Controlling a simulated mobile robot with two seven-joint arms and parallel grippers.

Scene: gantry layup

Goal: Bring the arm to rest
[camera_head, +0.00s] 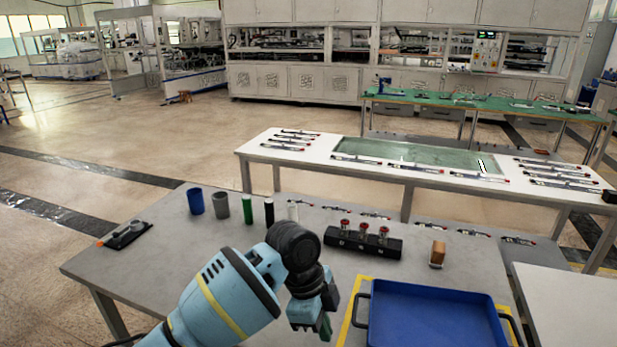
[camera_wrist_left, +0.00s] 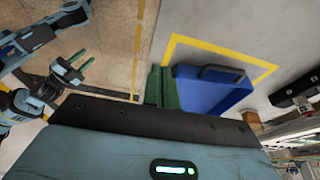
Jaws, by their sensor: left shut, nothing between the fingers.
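My left arm, light blue with a yellow stripe, comes in low in the head view. Its gripper (camera_head: 325,326) points down over the grey table (camera_head: 160,262), just left of the blue tray (camera_head: 425,322). In the left wrist view the green fingers of the left gripper (camera_wrist_left: 162,87) are together with nothing between them, and the tray (camera_wrist_left: 212,90) shows behind them. My right gripper (camera_wrist_left: 80,62) shows at the left of the wrist view, away from the table. Its two green fingers stand apart and look empty. The right arm is not in the head view.
Blue (camera_head: 195,201) and grey (camera_head: 221,206) cups, a green cylinder (camera_head: 247,209), a black rack with red-topped pieces (camera_head: 362,241) and a brown block (camera_head: 437,253) stand on the table. A dark tool (camera_head: 125,235) lies left. A white bench (camera_head: 375,178) stands behind.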

